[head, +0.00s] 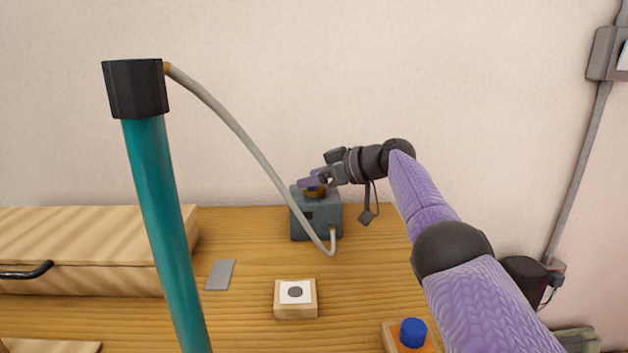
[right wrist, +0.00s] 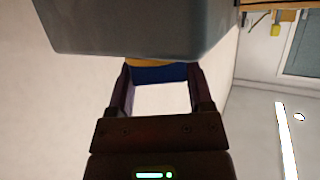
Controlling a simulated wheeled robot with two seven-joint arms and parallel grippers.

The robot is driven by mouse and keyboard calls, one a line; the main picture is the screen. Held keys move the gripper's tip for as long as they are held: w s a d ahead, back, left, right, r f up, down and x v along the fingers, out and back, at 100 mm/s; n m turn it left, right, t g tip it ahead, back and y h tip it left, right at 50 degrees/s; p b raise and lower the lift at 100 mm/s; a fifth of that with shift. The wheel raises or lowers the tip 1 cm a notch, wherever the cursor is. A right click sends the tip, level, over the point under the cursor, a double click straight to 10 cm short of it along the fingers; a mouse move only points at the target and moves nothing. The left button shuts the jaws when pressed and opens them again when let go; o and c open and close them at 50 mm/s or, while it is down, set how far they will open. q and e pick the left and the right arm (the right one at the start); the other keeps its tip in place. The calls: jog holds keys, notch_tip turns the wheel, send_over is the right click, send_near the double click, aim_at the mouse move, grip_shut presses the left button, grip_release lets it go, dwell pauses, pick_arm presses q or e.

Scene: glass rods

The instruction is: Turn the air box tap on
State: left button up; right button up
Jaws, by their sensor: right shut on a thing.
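The grey-blue air box (head: 302,222) stands on the wooden table against the back wall; its grey body also fills the top of the right wrist view (right wrist: 140,28). Its tap (head: 316,193) is on top, brassy in the head view, with a yellow and dark blue part in the right wrist view (right wrist: 160,74). My right gripper (head: 313,182) reaches in from the right over the box. Its fingers are shut on the tap, one on each side, and partly hide it in the head view. My left gripper is not in view.
A grey hose (head: 240,130) runs from the black cap (head: 136,88) of a tall teal tube (head: 165,220) to the box. A small block with a dark disc (head: 295,311), a grey plate (head: 220,274), a blue knob (head: 413,332) and a wooden case (head: 90,235) are nearby.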

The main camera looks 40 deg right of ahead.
jog(key=shift+f, duration=0.1)
jog(key=o, duration=1.3)
jog(key=shift+c, duration=0.2)
jog(key=shift+s+d+r+p, duration=0.15)
jog(key=shift+s+r+p, duration=0.1)
jog(key=shift+s+p, duration=0.05)
jog(key=p+v, duration=0.2)
jog(key=v, duration=0.7)
